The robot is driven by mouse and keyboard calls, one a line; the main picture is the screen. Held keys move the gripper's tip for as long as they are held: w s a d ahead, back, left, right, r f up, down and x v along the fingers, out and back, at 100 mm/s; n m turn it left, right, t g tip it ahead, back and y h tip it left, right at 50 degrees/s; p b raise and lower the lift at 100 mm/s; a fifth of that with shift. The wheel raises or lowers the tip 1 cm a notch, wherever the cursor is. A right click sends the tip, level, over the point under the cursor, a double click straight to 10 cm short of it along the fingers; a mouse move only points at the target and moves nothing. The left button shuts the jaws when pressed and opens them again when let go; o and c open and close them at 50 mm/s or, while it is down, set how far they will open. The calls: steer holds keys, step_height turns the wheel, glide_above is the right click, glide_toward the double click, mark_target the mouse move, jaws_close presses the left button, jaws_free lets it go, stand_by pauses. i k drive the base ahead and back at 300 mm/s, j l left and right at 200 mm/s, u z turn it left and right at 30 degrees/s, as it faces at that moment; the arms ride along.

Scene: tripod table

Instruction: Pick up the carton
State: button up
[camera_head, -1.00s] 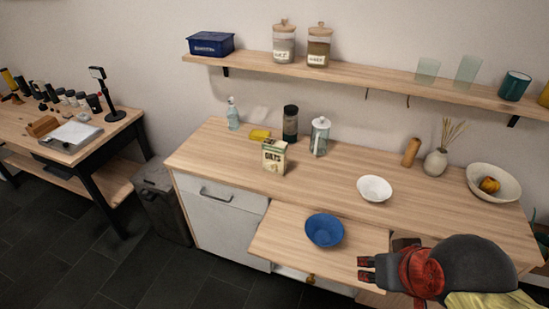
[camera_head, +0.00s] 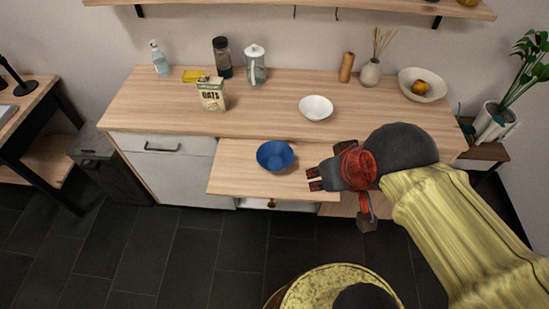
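The carton (camera_head: 212,94) is a cream and green box marked OATS. It stands upright on the wooden counter (camera_head: 150,112), left of the white bowl. My gripper (camera_head: 314,180) is at the right of the blue bowl, over the right part of the pulled-out board, and well away from the carton to its lower right. Its dark fingers point left with a gap between them, and nothing shows between them. The carton's front is in full view.
A blue bowl (camera_head: 275,156) sits on the pulled-out board (camera_head: 232,180), between my gripper and the carton. A white bowl (camera_head: 316,108), a dark-topped bottle (camera_head: 222,58), a glass pitcher (camera_head: 256,66) and a yellow sponge (camera_head: 193,76) stand near the carton. A shelf (camera_head: 300,8) runs above.

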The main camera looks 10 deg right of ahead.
mark_target(212, 90)
steer(key=i+j, duration=0.1)
steer(key=j, duration=0.25)
steer(key=j+u, duration=0.15)
steer(key=j, duration=0.25)
steer(key=i+j, duration=0.15)
steer(key=j, duration=0.2)
steer(key=i+j+u, duration=0.15)
steer(key=j, duration=0.25)
steer(key=i+j, duration=0.1)
steer(key=j, duration=0.25)
steer(key=i+j+u, duration=0.15)
steer(key=j, duration=0.2)
steer(key=i+l, duration=0.25)
